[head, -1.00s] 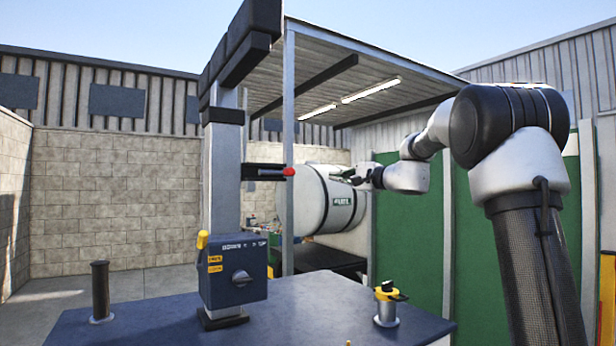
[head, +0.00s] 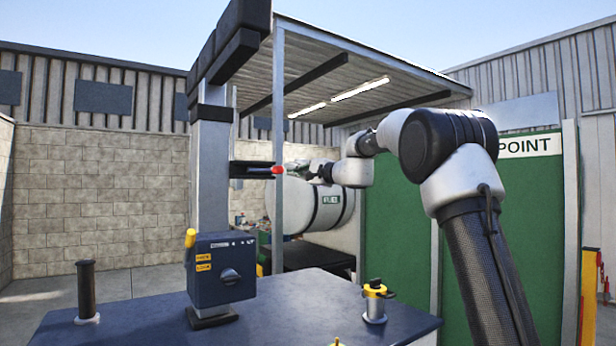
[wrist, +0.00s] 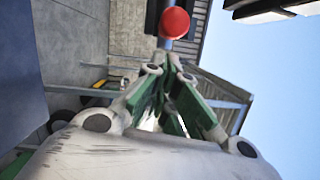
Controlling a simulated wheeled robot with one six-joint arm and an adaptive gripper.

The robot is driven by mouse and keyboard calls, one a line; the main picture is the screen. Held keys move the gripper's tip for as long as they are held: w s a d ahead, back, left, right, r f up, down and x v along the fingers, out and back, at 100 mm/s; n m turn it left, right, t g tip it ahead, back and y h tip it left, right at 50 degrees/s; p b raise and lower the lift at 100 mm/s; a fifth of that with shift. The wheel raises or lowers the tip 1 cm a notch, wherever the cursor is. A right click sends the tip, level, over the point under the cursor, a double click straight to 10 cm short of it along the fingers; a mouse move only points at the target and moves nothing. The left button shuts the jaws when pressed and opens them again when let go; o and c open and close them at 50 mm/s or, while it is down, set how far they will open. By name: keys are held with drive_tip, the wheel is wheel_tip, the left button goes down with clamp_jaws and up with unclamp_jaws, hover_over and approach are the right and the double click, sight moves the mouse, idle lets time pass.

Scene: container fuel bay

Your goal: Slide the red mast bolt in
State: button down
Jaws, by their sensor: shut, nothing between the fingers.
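The red mast bolt (head: 277,170) sticks out to the right from a dark bracket on the grey mast (head: 210,165); only its red round end stands out clearly. My gripper (head: 290,166) is just right of that red end at about the same height, with its fingers pointing at it. In the wrist view, the red end (wrist: 174,22) lies straight beyond the fingertips. My gripper (wrist: 168,62) is shut there, with its green-padded fingers together and nothing between them. I cannot tell whether the fingertips touch the bolt.
A blue control box (head: 220,272) with a yellow handle (head: 190,238) sits at the mast's foot on a dark blue deck (head: 290,310). A yellow-topped fitting (head: 374,300) and a dark post (head: 87,290) stand on it. A white tank (head: 325,206) and roof post (head: 278,120) are behind.

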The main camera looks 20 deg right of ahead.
drive_tip(key=shift+s+a, duration=0.1)
drive_tip(key=shift+a, duration=0.35)
drive_tip(key=a, duration=0.1)
drive_tip(key=s+a, duration=0.1)
drive_tip(key=a, duration=0.3)
drive_tip(key=shift+s, duration=0.35)
drive_tip(key=shift+d, duration=0.1)
drive_tip(key=shift+w+d+f, duration=0.1)
drive_tip(key=shift+w+d, duration=0.05)
drive_tip(key=shift+d, duration=0.05)
approach(281, 173)
drive_tip(key=d, duration=0.3)
drive_tip(key=shift+w+d+f, duration=0.25)
drive_tip(key=shift+w+d, duration=0.05)
drive_tip(key=shift+w, duration=0.1)
